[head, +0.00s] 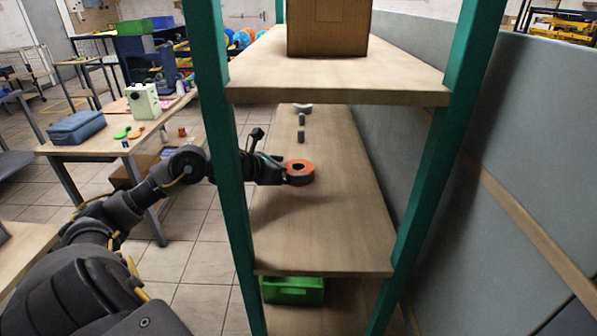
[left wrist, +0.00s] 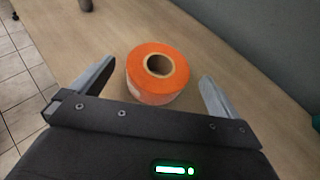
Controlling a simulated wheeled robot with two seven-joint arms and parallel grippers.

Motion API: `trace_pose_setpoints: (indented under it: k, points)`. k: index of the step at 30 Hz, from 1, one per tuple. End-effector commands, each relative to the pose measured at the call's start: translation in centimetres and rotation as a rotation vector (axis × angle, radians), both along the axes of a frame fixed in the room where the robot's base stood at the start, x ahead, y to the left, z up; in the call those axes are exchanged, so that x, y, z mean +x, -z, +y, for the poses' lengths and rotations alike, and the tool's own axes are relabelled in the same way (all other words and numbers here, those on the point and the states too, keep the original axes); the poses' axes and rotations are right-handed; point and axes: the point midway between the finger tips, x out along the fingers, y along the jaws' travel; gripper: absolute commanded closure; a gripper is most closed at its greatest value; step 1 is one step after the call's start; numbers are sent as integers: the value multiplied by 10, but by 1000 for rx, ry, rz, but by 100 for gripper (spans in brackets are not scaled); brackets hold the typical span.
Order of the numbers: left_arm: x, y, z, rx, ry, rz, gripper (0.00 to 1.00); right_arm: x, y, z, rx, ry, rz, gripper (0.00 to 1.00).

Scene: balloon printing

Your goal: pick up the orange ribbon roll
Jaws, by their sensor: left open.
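The orange ribbon roll (head: 299,171) sits on the middle wooden shelf, lying flat with its hole facing up. In the left wrist view the roll (left wrist: 156,76) is between and just ahead of the two open fingers, with a gap on each side. My left gripper (head: 285,170) reaches in from the left past the green post, at the roll's left side. It is open and holds nothing. In the head view its fingers are partly hidden by the roll. My right gripper is not in view.
The middle shelf (head: 325,232) is clear in front of the roll. Small grey items (head: 301,135) stand farther back. Green posts (head: 215,130) frame the shelf. A cardboard box (head: 328,30) is on the upper shelf, a green bin (head: 292,291) below. A grey partition (head: 520,160) stands right.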

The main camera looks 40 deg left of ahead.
Motion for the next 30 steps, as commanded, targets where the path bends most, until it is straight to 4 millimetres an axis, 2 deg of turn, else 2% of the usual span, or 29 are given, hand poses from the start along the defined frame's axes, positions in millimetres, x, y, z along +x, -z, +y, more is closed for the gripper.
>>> trace_pose_setpoints:
  k: [4, 12, 21, 30]
  points:
    - [9, 3, -2, -7, -2, 0, 0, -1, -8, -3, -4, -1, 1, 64]
    - [40, 21, -7, -4, -3, 0, 0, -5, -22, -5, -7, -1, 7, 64]
    - [44, 25, -8, 0, -1, 0, 0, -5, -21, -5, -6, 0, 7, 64]
    - [44, 25, -8, -1, -1, 0, 38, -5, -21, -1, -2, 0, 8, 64]
